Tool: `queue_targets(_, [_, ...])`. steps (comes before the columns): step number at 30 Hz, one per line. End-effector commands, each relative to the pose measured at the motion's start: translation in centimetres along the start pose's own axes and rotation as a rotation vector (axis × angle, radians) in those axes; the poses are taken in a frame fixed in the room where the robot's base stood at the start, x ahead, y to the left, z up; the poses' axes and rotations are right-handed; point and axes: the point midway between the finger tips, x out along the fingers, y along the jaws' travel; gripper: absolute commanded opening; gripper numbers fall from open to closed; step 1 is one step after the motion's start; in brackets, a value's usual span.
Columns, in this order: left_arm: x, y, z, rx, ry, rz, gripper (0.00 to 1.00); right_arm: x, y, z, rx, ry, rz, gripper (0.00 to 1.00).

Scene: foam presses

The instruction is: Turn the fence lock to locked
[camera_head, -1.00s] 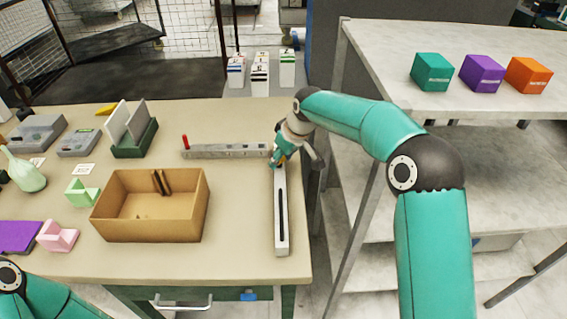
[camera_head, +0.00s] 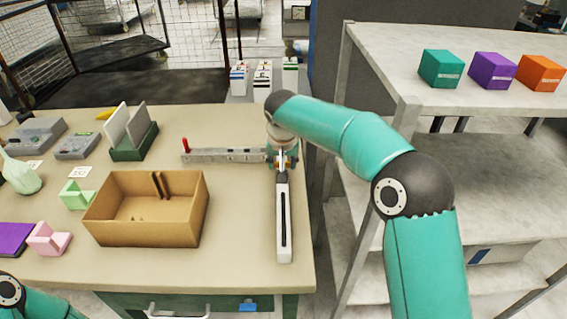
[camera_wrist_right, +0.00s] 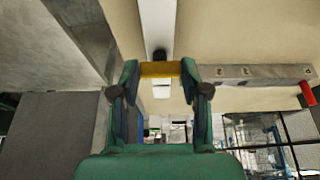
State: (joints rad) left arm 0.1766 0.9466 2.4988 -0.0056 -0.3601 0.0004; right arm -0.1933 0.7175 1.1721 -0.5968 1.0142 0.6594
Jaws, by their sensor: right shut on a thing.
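The fence is a grey perforated bar (camera_head: 225,155) with a red upright pin (camera_head: 186,145) at its left end. A white slotted rail (camera_head: 284,222) runs from the bar's right end toward the table's front. In the right wrist view a yellow bar (camera_wrist_right: 160,69), apparently the fence lock's handle, lies crosswise at the end of the white rail (camera_wrist_right: 158,22). My right gripper (camera_wrist_right: 160,72) is shut on it, one finger at each end. In the head view my right gripper (camera_head: 283,158) is at the corner and hides most of the lock. My left gripper is out of view.
An open cardboard box (camera_head: 146,239) stands left of the rail. Grey devices (camera_head: 77,146) and a green rack (camera_head: 135,141) with panels lie behind it. A shelf (camera_head: 470,105) with teal, purple and orange boxes stands at the right. The table between box and rail is clear.

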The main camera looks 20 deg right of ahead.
Motion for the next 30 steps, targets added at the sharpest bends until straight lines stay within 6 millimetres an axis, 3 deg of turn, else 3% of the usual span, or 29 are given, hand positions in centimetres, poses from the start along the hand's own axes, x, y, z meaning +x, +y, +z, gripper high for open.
queue_targets(15, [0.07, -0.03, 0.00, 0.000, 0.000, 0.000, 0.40, -0.15, 0.06, -0.20, 0.025, 0.005, 0.008, 0.11])
queue_targets(16, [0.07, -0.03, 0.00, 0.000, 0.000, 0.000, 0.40, -0.15, 0.06, -0.20, 0.025, 0.005, 0.008, 0.49])
queue_targets(20, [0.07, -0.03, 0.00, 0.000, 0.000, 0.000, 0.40, -0.11, 0.05, -0.15, 0.024, 0.004, 0.008, 0.70])
queue_targets(30, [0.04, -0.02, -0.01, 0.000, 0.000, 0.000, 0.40, -0.17, -0.02, -0.07, 0.021, 0.002, 0.008, 0.71])
